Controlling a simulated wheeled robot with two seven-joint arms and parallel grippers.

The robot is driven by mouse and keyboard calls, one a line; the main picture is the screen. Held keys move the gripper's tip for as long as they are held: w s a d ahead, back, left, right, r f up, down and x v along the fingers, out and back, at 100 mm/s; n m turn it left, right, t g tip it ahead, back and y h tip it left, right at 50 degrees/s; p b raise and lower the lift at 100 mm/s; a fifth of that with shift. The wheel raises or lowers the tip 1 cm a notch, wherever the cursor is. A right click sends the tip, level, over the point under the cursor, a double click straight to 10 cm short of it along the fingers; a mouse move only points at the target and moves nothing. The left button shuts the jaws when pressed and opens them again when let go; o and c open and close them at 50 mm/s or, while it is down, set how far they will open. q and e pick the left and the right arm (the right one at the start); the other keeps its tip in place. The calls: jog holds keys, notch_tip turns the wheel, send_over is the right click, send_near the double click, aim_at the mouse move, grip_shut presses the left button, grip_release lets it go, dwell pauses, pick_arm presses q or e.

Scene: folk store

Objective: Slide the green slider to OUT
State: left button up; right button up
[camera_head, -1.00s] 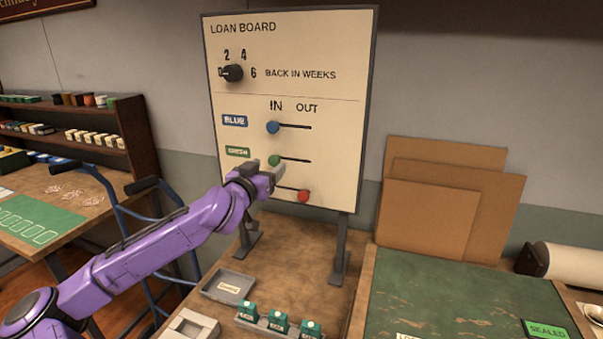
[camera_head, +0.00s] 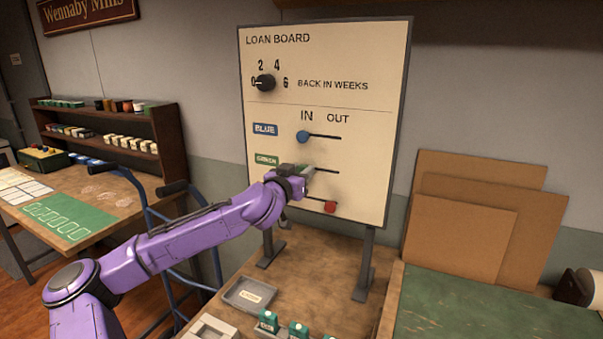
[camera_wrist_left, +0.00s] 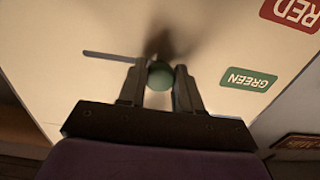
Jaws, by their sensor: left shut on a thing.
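The loan board (camera_head: 370,90) stands upright on the table, with IN at the left and OUT at the right above its slots. The green slider's knob (camera_wrist_left: 160,76) sits between the two fingers of my left gripper (camera_wrist_left: 161,80) in the left wrist view, at the IN end of its slot (camera_wrist_left: 112,57). In the head view my left gripper (camera_head: 304,172) covers most of this knob, beside the green label (camera_head: 267,160). The left gripper is shut on the knob. The blue slider (camera_head: 303,137) is at IN and the red slider (camera_head: 330,207) is at OUT. My right gripper is not in view.
A black dial (camera_head: 265,83) is at the board's upper left. A grey tray (camera_head: 250,294) and several green stamps (camera_head: 299,330) lie on the table below the board. Brown panels (camera_head: 460,240) lean on the wall at the right.

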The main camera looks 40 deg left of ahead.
pick_arm(q)
jog(key=shift+d, duration=0.1)
jog(key=shift+w+d+b, duration=0.2)
jog(key=shift+w+d, duration=0.05)
jog(key=shift+d, duration=0.4)
jog(key=shift+w+d+b, duration=0.2)
jog(key=shift+d, duration=0.4)
jog(key=shift+w+d+b, duration=0.15)
jog(key=shift+w+d, duration=0.1)
jog(key=shift+d, duration=0.55)
jog(key=shift+w+d+b, duration=0.15)
jog(key=shift+w+d, duration=0.1)
jog(key=shift+d, duration=0.55)
jog(key=shift+w+d+b, duration=0.15)
jog(key=shift+w+d, duration=0.1)
jog(key=shift+d, duration=0.55)
jog(key=o, duration=0.9)
jog(key=shift+o, duration=0.2)
jog(key=p, duration=0.2)
send_near(335, 172)
jog(key=shift+s, duration=1.4)
jog(key=shift+d, duration=0.25)
